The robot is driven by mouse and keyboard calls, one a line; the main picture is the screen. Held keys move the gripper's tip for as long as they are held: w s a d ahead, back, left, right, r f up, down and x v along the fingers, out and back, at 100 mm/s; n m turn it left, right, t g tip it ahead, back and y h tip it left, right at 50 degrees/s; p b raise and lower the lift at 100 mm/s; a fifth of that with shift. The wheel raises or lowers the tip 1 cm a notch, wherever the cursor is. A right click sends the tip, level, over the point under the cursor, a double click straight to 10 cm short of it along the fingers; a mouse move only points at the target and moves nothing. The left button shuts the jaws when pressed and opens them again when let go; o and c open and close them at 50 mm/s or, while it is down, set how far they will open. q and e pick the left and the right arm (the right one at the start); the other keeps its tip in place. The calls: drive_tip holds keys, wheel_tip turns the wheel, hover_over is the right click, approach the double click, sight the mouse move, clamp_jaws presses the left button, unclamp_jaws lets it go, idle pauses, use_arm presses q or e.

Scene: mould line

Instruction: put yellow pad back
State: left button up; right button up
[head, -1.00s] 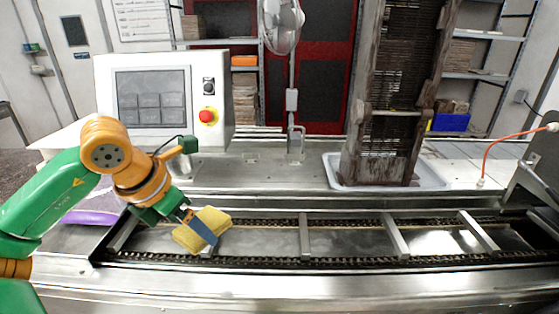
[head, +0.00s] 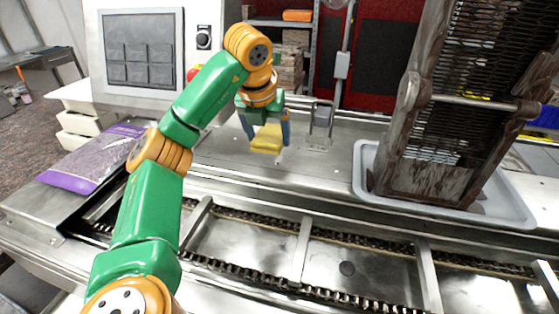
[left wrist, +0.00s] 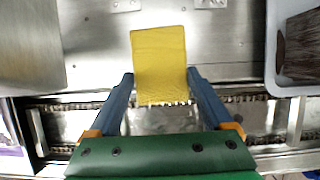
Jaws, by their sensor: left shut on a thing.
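The yellow pad (head: 267,139) is between the fingers of my left gripper (head: 265,127), over the steel deck behind the chain conveyor. My left gripper is shut on it. In the left wrist view the pad (left wrist: 159,62) sticks out straight ahead from between the two blue fingers (left wrist: 161,100). I cannot tell whether its lower side touches the deck. My right gripper is not in view.
A grey tray (head: 366,187) with a tall rusty rack (head: 440,165) stands right of the pad. The control panel box (head: 142,55) stands at the left, a bag with purple edges (head: 95,160) in front. A small metal bracket (head: 321,118) is beside the gripper.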

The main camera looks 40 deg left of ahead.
sight(278, 136)
use_arm(q)
drive_tip(key=w+f, duration=0.1)
drive_tip(key=w+f+p, duration=0.1)
drive_tip(key=w+f, duration=0.2)
drive_tip(key=w, duration=0.1)
drive_tip(key=shift+a+f+p, duration=0.3)
drive_tip(key=shift+p, duration=0.05)
wheel_tip(278, 136, down, 3)
drive_tip(key=shift+s+r, duration=0.1)
drive_tip(key=shift+s, duration=0.3)
drive_tip(key=shift+w+f, duration=0.15)
drive_tip(key=shift+f, duration=0.2)
drive_tip(key=o, duration=1.2)
drive_tip(key=shift+w, duration=0.1)
drive_tip(key=shift+r, duration=0.15)
drive_tip(key=v, duration=0.6)
drive_tip(key=shift+r+b, duration=0.15)
drive_tip(key=shift+b, duration=0.25)
drive_tip(key=p+v, duration=0.3)
drive_tip(key=v, duration=0.2)
drive_tip(key=shift+r, duration=0.35)
drive_tip(key=shift+s+d+r, duration=0.1)
drive_tip(key=shift+s+r, duration=0.05)
drive_tip(key=shift+s, duration=0.1)
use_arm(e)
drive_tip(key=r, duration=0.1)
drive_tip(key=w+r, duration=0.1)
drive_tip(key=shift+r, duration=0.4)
